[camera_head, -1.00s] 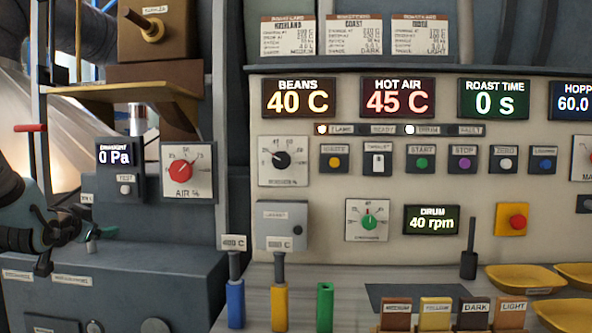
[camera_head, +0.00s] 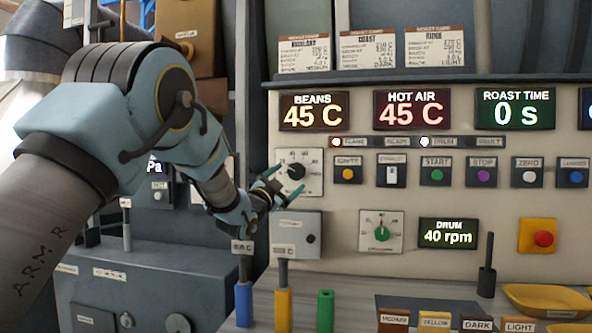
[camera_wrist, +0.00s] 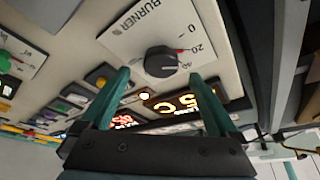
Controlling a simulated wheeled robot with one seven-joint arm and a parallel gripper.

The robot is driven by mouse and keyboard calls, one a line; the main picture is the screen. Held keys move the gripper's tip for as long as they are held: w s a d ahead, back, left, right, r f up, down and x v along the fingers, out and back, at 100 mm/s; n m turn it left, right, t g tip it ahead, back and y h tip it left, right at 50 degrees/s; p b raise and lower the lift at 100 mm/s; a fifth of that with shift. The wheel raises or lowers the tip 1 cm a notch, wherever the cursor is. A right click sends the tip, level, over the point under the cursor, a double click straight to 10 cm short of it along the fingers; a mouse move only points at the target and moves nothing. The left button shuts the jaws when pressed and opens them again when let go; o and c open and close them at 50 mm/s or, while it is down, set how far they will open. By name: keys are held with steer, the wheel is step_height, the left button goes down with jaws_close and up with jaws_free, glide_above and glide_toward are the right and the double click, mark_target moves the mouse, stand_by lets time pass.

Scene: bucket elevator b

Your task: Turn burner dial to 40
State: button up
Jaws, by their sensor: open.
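The burner dial (camera_head: 297,171) is a black round knob on a white scale plate, left of the middle of the panel. In the wrist view the knob (camera_wrist: 162,62) sits under the label BURNER, with 0, 20 and 40 readable on its scale. A small red mark shows at the knob's edge toward the 0-to-20 side; the exact setting is hard to read. My gripper (camera_head: 284,182) is open in front of the dial. In the wrist view its teal fingers (camera_wrist: 160,76) are spread to either side of the knob, with no contact visible.
A grey box (camera_head: 296,236) juts out below the dial. The drum dial (camera_head: 381,233) is lower right. Handled tools, one with a yellow end (camera_head: 283,311), stand on the ledge below.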

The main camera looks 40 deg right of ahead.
mark_target(294, 172)
steer(key=p+x, duration=0.1)
steer(key=x, duration=0.4)
steer(key=shift+a, duration=0.1)
steer(key=c, duration=1.3)
steer(key=shift+c, duration=0.2)
steer(key=shift+f+m, duration=0.1)
steer(key=shift+m, duration=0.3)
steer(key=m+g+b, duration=0.1)
steer(key=m+b, duration=0.2)
steer(key=shift+w+g+y, duration=0.1)
steer(key=shift+g+y, duration=0.2)
steer(key=shift+r+m+g+y+b, duration=0.1)
steer(key=shift+m+g+y+b, duration=0.2)
steer(key=shift+m, duration=0.95)
steer(key=shift+r+m+g+y+b, duration=0.15)
steer(key=shift+m+g+y, duration=0.25)
steer(key=shift+m, duration=0.85)
